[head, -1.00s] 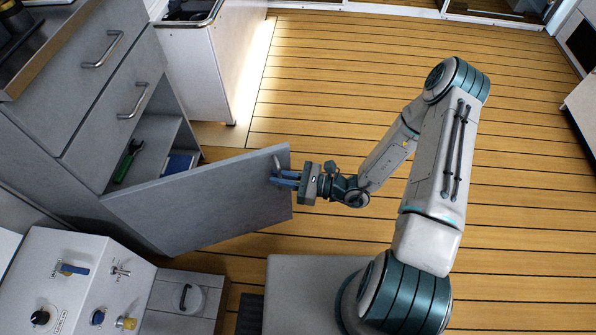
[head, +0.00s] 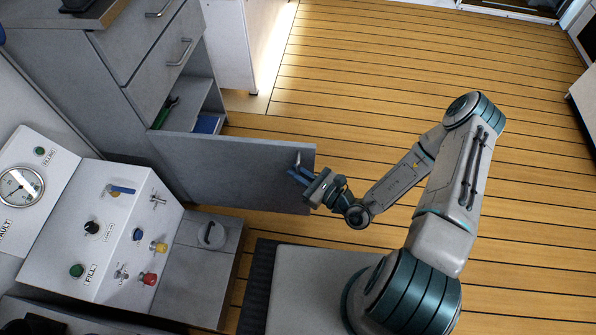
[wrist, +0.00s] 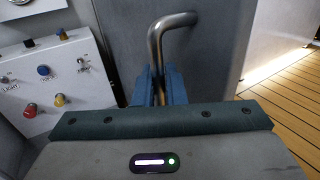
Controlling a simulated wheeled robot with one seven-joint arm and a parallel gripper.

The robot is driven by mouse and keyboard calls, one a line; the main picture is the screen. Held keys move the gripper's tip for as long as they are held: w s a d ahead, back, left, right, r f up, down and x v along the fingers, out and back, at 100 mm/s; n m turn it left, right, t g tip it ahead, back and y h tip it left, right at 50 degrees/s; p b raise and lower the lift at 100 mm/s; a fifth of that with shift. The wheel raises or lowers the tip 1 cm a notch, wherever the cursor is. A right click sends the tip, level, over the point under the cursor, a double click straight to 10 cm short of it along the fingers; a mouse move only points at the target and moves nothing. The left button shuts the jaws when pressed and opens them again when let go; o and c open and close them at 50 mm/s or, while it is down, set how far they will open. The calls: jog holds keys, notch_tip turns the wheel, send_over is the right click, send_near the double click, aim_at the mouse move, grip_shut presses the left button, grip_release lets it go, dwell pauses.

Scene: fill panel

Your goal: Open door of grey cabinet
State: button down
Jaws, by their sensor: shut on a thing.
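The grey cabinet (head: 163,85) stands at the upper left in the head view, with two drawers above its door opening. Its door (head: 235,172) is swung wide open, out over the floor. My gripper (head: 297,174) is at the free edge of the door, shut on the metal handle (head: 298,159). In the wrist view the bent handle (wrist: 164,42) rises from between my two blue fingers (wrist: 160,88), with the grey door face behind it. Inside the cabinet a green item (head: 166,111) and a blue item (head: 207,124) show.
A white control panel (head: 112,225) with a gauge, knobs and valves stands at the left, close to the door's near side. A low grey box (head: 208,265) with a round cap sits beside it. Open wooden floor (head: 400,90) lies to the right.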

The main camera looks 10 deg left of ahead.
jog(key=shift+s+a+r, duration=0.15)
jog(key=shift+s+a, duration=0.05)
jog(key=shift+a, duration=0.05)
jog(key=c, duration=1.6)
grip_release()
jog(key=shift+c, duration=0.2)
jog(key=shift+w+d, duration=0.1)
jog(key=p+v, duration=0.1)
jog(key=v, duration=1.3)
jog(key=shift+p, duration=0.4)
